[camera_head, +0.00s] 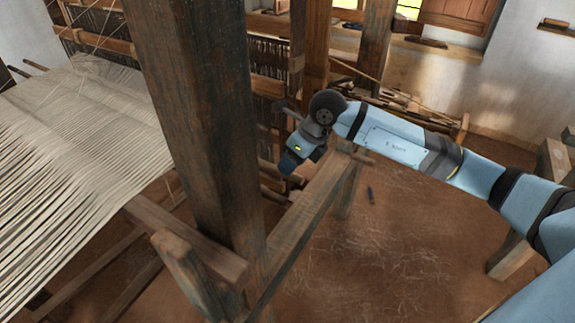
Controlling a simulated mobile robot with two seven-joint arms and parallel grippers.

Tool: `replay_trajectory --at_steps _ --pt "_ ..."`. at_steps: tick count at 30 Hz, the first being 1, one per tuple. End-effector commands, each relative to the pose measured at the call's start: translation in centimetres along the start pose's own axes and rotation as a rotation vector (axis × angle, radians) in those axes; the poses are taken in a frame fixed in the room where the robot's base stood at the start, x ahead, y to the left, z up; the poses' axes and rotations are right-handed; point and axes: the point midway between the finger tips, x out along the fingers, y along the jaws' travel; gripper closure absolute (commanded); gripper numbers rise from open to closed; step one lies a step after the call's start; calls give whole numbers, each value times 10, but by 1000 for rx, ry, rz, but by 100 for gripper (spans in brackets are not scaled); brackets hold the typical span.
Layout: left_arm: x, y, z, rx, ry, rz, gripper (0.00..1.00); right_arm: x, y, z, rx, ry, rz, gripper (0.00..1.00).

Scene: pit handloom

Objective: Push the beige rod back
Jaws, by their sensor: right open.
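My right arm comes in from the right, and its gripper (290,163) points down and left beside the thick dark post, above the wooden beam of the loom frame. The fingers are small and dark here and I see nothing held between them. A short brownish-beige rod (358,155) sticks out to the right just beyond the beam's far end, under my wrist. Its left part is hidden by my arm. I cannot tell for certain that it is the beige rod. My left gripper is not in view.
The thick post (195,110) blocks much of the loom. Pale warp threads (70,130) stretch across the left. The beam (300,215) runs toward the back. Thin sticks (405,100) lie near the back wall.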

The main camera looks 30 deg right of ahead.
Motion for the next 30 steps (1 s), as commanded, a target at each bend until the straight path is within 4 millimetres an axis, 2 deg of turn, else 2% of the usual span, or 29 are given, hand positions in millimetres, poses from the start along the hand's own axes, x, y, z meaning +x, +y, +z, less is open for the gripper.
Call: replay_trajectory --at_steps 3,6,17,23,24,30 --pt "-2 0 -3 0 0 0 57 16 1 0 2 1 3 52" --pt "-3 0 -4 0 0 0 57 24 0 0 2 1 2 52" --pt "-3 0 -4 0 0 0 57 29 0 0 0 0 1 52" --pt "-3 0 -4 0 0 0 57 29 0 0 0 0 1 97" --pt "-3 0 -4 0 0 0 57 29 0 0 0 0 1 100" --pt "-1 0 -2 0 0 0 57 31 6 -1 -1 0 2 100"
